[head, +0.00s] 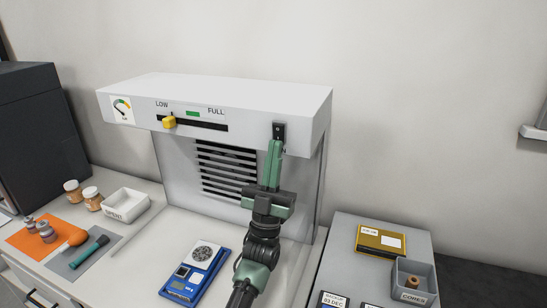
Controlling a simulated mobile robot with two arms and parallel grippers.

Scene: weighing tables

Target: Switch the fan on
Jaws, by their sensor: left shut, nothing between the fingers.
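The white fan hood (215,92) stands at the back of the bench, with a dark louvred grille (228,168) under its top. A small black switch (279,130) sits at the right end of its front panel. My left gripper (276,144) is shut and empty, its green fingers pointing up just below the switch. The tips look close to or against its lower edge; I cannot tell if they touch. The fingers hide part of the panel there. My right gripper is not in view.
A yellow slider knob (169,122) sits at the LOW end of its slot, left of a green mark (193,114). A blue scale (195,273) lies on the bench left of my arm. A grey stand (345,235) with a yellow device (381,240) and a bin (415,282) is right.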

